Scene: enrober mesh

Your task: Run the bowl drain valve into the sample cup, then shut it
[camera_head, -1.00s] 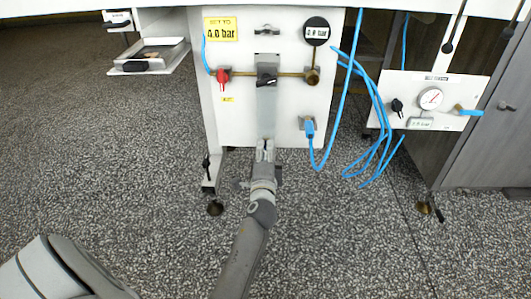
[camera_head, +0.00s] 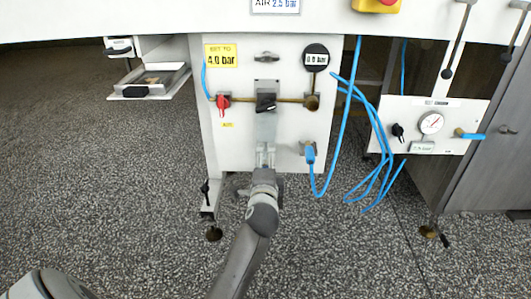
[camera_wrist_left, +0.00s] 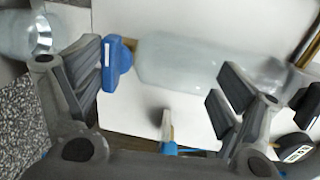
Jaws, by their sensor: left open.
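A clear bowl (camera_head: 266,125) hangs under a black-knobbed regulator (camera_head: 266,102) on a white panel. In the left wrist view the bowl (camera_wrist_left: 180,60) lies sideways, and a blue drain valve (camera_wrist_left: 118,65) sits at its lower end. A clear cup (camera_wrist_left: 28,33), probably the sample cup, is partly in view beyond the valve; my gripper hides that area in the head view. My left gripper (camera_head: 265,153) is at the bowl's lower end, open and empty. In the wrist view one finger is close to the blue valve; contact cannot be told. My right gripper is not in view.
The panel carries a red-handled valve (camera_head: 222,104), a dark gauge (camera_head: 317,57) reading 0.0 bar and a blue hose fitting (camera_head: 309,152). Loose blue hoses (camera_head: 378,150) hang to the right, beside a second panel (camera_head: 450,112). The floor (camera_head: 130,180) is clear at left.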

